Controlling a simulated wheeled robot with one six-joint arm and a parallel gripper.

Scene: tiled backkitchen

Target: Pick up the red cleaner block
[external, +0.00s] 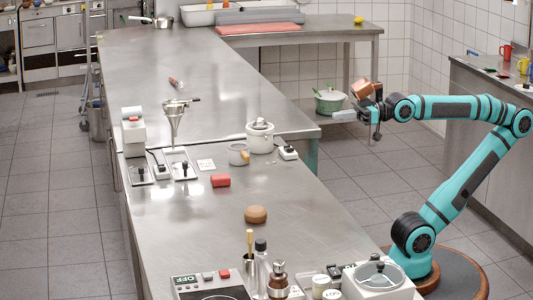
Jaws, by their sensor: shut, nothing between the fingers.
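The red cleaner block (221,180) lies on the steel table, near its middle, with nothing on top of it. My gripper (346,116) is in the air to the right of the table, up and to the right of the block and well apart from it. Its fingers point left and appear closed, with nothing held between them.
A brown round block (256,214) lies in front of the red block. Behind are a white lidded pot (260,137), a small cup (238,154) and a metal funnel stand (175,122). Bottles (277,279) and a hotplate (212,292) crowd the front end. Bare steel surrounds the red block's front.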

